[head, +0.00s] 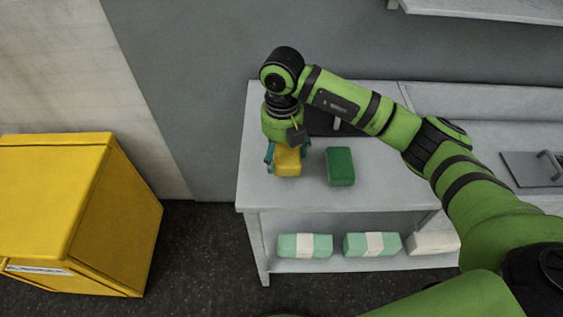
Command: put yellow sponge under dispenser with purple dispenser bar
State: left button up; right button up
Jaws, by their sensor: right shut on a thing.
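A yellow sponge (288,164) is at the left end of the grey table. My right gripper (287,156) points down over it and is shut on it, with a teal finger on each side. I cannot tell whether the sponge touches the tabletop or is just above it. A green sponge (341,167) lies on the table to its right, apart from it. No dispenser with a purple bar can be made out. My left gripper is not in view.
The grey table (255,185) has a lower shelf with two green-and-white packs (304,246) (371,245) and a whitish pack (432,243). A dark object (325,122) is partly hidden behind my arm. A yellow bin (75,210) stands left. A metal lid (535,168) lies right.

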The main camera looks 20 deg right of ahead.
jog(key=s+d+r+b, duration=0.1)
jog(key=d+r, duration=0.1)
jog(key=d, duration=0.1)
jog(key=s+d+r+b, duration=0.1)
jog(key=d, duration=0.2)
jog(key=s+d+r+b, duration=0.1)
jog(key=d+r, duration=0.1)
jog(key=d, duration=0.2)
jog(key=shift+s+r, duration=0.25)
jog(key=shift+r, duration=0.1)
jog(key=s+a+f+m, duration=0.1)
jog(key=s+m, duration=0.1)
jog(key=m, duration=0.9)
jog(key=s+a+f+m, duration=0.1)
jog(key=s+a+m, duration=0.1)
jog(key=m, duration=0.9)
jog(key=s+a+f+m, duration=0.1)
jog(key=s+a+m, duration=0.1)
jog(key=m, duration=0.8)
jog(key=shift+s+f+m, duration=0.1)
jog(key=shift+f+m, duration=0.1)
jog(key=shift+m, duration=0.2)
